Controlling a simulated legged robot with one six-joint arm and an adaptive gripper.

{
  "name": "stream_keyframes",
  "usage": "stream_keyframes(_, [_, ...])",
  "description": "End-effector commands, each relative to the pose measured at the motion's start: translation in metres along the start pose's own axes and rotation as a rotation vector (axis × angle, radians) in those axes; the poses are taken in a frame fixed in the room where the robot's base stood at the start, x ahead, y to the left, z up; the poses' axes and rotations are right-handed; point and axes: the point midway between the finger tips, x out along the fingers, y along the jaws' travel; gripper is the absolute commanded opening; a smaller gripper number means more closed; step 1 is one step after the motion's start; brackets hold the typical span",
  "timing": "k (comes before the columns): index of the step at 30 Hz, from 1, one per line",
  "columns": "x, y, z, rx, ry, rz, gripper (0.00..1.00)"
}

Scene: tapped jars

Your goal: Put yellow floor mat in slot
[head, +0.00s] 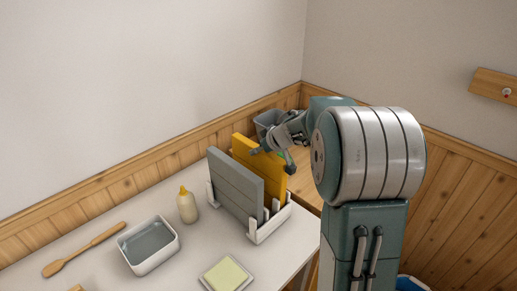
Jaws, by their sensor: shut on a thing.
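The yellow floor mat (277,180) stands upright, on edge, behind a grey panel (236,185) at the white slotted rack (268,231). Its lower right part comes down among the rack's posts. The grey panel hides much of its lower edge, so I cannot tell whether it rests on the bottom of a slot. My gripper (273,158) is at the mat's upper right part, shut on it, with one finger showing on the near face and another by the right edge.
On the white table are a cream bottle (187,206), a white tray with a grey inside (121,240), a wooden utensil (88,248) and a pale yellow square on a white base (227,275). Wood-panelled walls close the back.

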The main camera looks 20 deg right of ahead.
Motion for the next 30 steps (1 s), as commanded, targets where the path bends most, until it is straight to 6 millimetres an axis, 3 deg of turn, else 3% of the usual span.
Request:
stream_keyframes(7, [-0.001,0.000,-0.001,-0.001,0.001,0.001,0.00])
stream_keyframes(8, [-0.001,0.000,-0.001,-0.001,0.001,0.001,0.48])
stream_keyframes(10, [-0.001,0.000,-0.001,-0.001,0.001,0.001,0.79])
stream_keyframes(23, [-0.002,0.000,0.000,0.000,0.000,0.000,0.80])
stream_keyframes(26, [-0.012,0.001,0.000,0.000,0.001,0.001,0.80])
stream_keyframes(30, [-0.039,0.001,-0.001,0.000,0.003,0.004,0.80])
